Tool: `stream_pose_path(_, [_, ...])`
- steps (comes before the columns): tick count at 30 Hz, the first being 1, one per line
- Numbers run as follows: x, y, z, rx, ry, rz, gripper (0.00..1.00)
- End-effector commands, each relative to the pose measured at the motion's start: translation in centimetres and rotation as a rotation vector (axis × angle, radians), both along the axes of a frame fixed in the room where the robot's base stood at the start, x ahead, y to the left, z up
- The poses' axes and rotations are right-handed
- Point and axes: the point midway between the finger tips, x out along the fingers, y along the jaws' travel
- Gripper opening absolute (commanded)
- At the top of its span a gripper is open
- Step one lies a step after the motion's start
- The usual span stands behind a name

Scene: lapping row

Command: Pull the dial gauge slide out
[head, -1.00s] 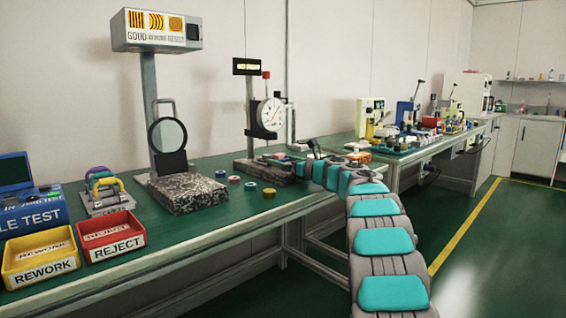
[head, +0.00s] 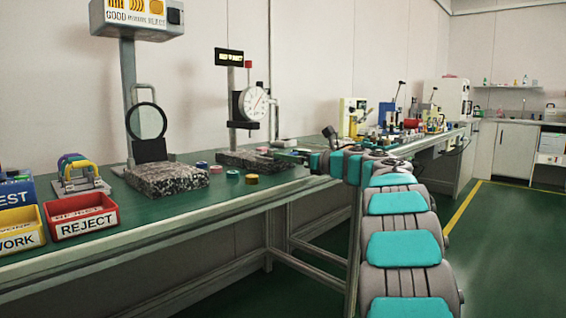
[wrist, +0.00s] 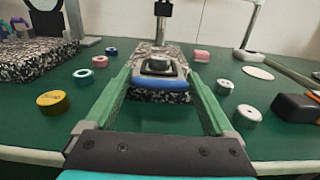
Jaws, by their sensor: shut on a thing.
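The dial gauge (head: 256,103) hangs on a column over a speckled stone base (head: 232,159) on the green bench. In the wrist view, the dial gauge slide (wrist: 157,80) is a blue-grey plate with a dark round part on top, at the front of the speckled base (wrist: 172,97). My gripper (wrist: 160,72) has its two green fingers on either side of the slide and is shut on it.
Several small coloured rings lie on the bench, including a yellow one (wrist: 53,102) and a pink one (wrist: 201,56). White rings (wrist: 247,116) and a dark orange-ended block (wrist: 298,106) lie at right. A red REJECT bin (head: 82,216) stands at left. The floor at right is clear.

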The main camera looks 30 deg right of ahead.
Motion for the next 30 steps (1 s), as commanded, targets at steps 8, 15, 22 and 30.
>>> stream_pose_path(8, [-0.2, -0.4, -0.3, 0.0, 0.006, -0.003, 0.0])
stream_pose_path(15, [-0.2, -0.3, -0.2, -0.001, 0.005, -0.002, 1.0])
stream_pose_path(22, [-1.5, -0.8, -0.2, -0.001, 0.005, -0.003, 1.0])
stream_pose_path(30, [-5.6, -2.3, -0.2, 0.0, 0.005, -0.004, 1.0])
